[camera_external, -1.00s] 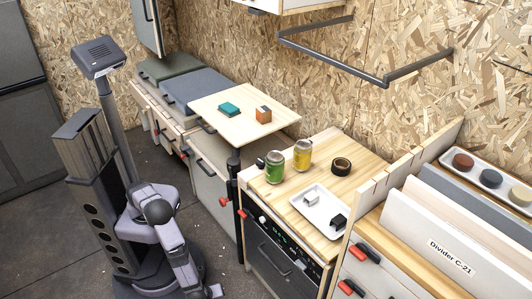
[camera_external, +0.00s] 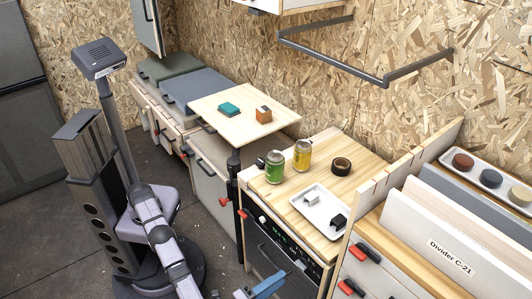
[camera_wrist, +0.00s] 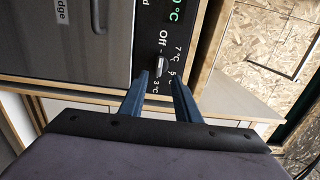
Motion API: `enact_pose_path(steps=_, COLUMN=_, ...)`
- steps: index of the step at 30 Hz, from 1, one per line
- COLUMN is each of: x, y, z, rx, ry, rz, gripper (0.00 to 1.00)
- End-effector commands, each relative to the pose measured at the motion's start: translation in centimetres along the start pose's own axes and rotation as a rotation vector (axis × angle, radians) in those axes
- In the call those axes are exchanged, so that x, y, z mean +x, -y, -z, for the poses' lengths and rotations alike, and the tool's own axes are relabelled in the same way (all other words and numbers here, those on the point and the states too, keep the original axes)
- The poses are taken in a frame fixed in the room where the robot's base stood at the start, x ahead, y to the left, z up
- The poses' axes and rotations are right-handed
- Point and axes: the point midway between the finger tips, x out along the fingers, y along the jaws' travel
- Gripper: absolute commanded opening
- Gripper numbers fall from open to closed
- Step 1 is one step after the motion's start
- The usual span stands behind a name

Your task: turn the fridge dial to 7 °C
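The fridge dial (camera_wrist: 160,67) is a small pale knob on a black control panel in the wrist view. Around it are printed Off, 7 °C, 5 and 3 °C. The knob stands lengthwise toward Off, though its exact pointer is too small to read. My gripper (camera_wrist: 160,76) is open, its two dark blue fingers apart and nothing between them. The dial shows ahead between the fingertips; contact cannot be told. In the external view my gripper (camera_external: 279,279) is low in front of the fridge unit (camera_external: 264,262); the dial is not distinguishable there.
A green display (camera_wrist: 176,12) on the panel reads partly "°C". The fridge door (camera_wrist: 85,45) lies left of the panel. Two cans, a tape roll (camera_external: 341,165) and a white tray (camera_external: 318,222) stand on the top. A red-handled drawer unit (camera_external: 370,262) is at right.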

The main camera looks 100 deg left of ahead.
Motion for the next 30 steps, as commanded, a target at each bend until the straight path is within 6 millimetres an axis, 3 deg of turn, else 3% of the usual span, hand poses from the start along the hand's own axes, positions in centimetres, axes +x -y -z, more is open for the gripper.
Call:
enact_pose_path(steps=7, x=0.7, y=-0.2, z=0.0, rx=-0.004, ry=-0.002, rz=-0.003, gripper=0.3)
enact_pose_path(steps=21, x=6.2, y=-0.3, z=0.1, rx=-0.003, ry=-0.001, rz=-0.004, gripper=0.3)
enact_pose_path(steps=30, x=7.4, y=-0.1, z=0.1, rx=-0.002, ry=-0.003, rz=-0.004, gripper=0.3)
